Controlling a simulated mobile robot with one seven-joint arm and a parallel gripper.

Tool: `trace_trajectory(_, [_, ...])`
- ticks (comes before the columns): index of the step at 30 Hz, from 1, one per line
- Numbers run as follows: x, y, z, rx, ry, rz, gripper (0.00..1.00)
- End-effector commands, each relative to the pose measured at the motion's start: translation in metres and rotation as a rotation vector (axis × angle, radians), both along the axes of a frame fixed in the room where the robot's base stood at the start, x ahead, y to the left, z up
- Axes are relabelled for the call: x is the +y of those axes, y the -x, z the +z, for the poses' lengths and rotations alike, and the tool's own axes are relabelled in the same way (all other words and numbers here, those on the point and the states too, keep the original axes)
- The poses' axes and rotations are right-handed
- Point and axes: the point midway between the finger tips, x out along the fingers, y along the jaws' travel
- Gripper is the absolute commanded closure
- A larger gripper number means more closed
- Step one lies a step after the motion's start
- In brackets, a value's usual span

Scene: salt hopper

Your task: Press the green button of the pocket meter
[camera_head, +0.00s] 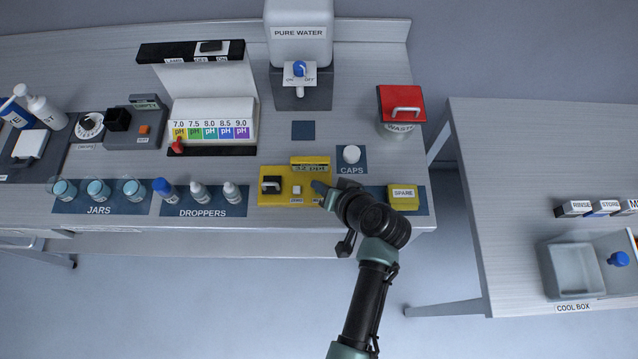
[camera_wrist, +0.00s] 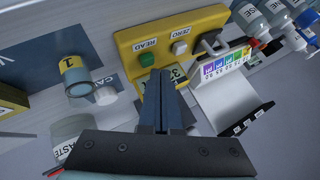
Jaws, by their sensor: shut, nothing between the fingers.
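The yellow pocket meter (camera_head: 295,200) lies near the front edge of the bench. Its display (camera_head: 310,168) reads about 32 ppt in the head view. The meter (camera_wrist: 166,24) also fills the upper middle of the wrist view. Its green button (camera_wrist: 147,59), labelled READ, sits beside a white ZERO button (camera_wrist: 179,48). My gripper (camera_wrist: 161,72) is shut and empty, its fingertips just beside the green button in the picture; I cannot tell whether they touch it. In the head view my gripper (camera_head: 320,187) covers the meter's right end and hides the green button.
A jar labelled 1 (camera_wrist: 75,75) and a white cap (camera_wrist: 105,95) are near my gripper. A yellow SPARE box (camera_head: 403,198) is to the right, droppers (camera_head: 198,192) to the left. The pH stand (camera_head: 215,105) and WASTE bin (camera_head: 400,125) are behind.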

Motion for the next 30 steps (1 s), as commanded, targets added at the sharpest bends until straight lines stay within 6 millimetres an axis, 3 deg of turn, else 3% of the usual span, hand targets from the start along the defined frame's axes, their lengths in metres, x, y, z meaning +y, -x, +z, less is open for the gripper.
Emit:
trace_trajectory(14, [0.000, 0.000, 0.008, -0.001, 0.000, -0.001, 1.00])
trace_trajectory(30, [0.000, 0.000, 0.056, 0.000, -0.001, -0.001, 1.00])
